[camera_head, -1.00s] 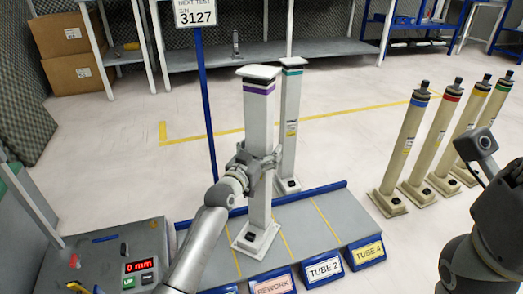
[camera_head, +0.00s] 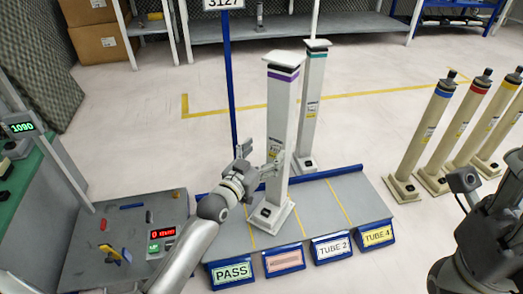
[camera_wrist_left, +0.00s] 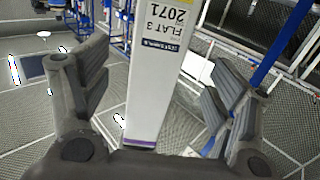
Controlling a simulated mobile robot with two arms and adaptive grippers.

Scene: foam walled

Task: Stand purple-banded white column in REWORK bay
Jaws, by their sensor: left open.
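The white column with a purple band (camera_head: 281,130) stands upright on the grey rack, its square base (camera_head: 268,217) behind the pink label (camera_head: 284,262), whose text is blurred now but read REWORK earlier. The base lies between yellow divider lines. My left gripper (camera_head: 259,158) is open at the column's left side, around its lower half. In the left wrist view the column (camera_wrist_left: 160,75) shows between the spread fingers (camera_wrist_left: 155,105), with a gap on both sides.
PASS (camera_head: 231,272), TUBE 2 (camera_head: 331,246) and TUBE 4 (camera_head: 377,235) labels line the front. Several beige columns (camera_head: 425,140) stand at right. A blue sign post (camera_head: 229,90) rises behind my left gripper.

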